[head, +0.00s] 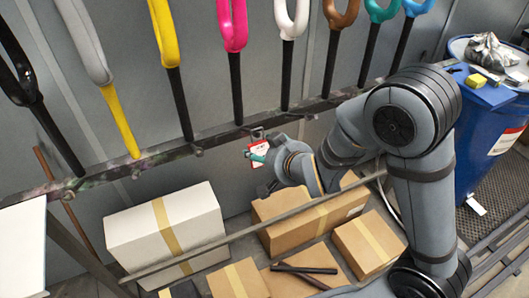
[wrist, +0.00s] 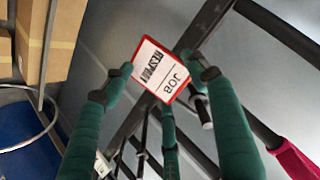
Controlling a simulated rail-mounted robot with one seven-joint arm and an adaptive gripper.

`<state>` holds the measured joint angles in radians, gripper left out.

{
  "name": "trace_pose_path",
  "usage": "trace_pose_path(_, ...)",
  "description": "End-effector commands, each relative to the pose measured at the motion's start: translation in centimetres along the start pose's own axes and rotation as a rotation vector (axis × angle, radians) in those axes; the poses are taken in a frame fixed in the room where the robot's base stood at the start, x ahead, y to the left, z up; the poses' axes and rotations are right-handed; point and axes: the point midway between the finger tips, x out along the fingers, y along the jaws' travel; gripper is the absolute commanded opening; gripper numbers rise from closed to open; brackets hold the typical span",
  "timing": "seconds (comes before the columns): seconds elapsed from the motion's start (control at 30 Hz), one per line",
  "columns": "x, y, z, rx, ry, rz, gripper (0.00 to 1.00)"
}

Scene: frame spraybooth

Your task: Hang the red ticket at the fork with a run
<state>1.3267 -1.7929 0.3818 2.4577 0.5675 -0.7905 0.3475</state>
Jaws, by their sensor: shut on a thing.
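My gripper (head: 261,157) is shut on the red ticket (wrist: 160,70), a white card with a red border and dark print that reads JOB and a bold second word. The ticket also shows in the head view (head: 254,147), just below the rail between the pink fork (head: 233,28) and the white fork (head: 289,25). Whether it touches the rail or the small dark bracket (head: 257,133) there is unclear. The row also holds black, grey-and-yellow, yellow, brown, teal and blue forks. I cannot make out a paint run on any fork.
The forks lean along a dark, paint-spotted rail (head: 160,155) by a grey wall. A blue drum (head: 485,135) with rags and a yellow block on top stands at right.

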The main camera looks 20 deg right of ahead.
Motion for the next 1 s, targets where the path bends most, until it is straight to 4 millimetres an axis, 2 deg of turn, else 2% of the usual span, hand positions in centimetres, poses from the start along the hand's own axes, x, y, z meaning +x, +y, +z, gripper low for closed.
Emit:
trace_pose_path(0.47,-0.01,-0.02,-0.01,0.0,0.0,0.0,0.36)
trace_pose_path(0.5,-0.01,-0.03,-0.01,0.0,0.0,0.0,0.59)
trace_pose_path(0.87,-0.01,-0.02,0.0,0.0,0.0,0.0,0.8)
trace_pose_path(1.0,-0.01,-0.02,0.0,0.0,0.0,0.0,0.8)
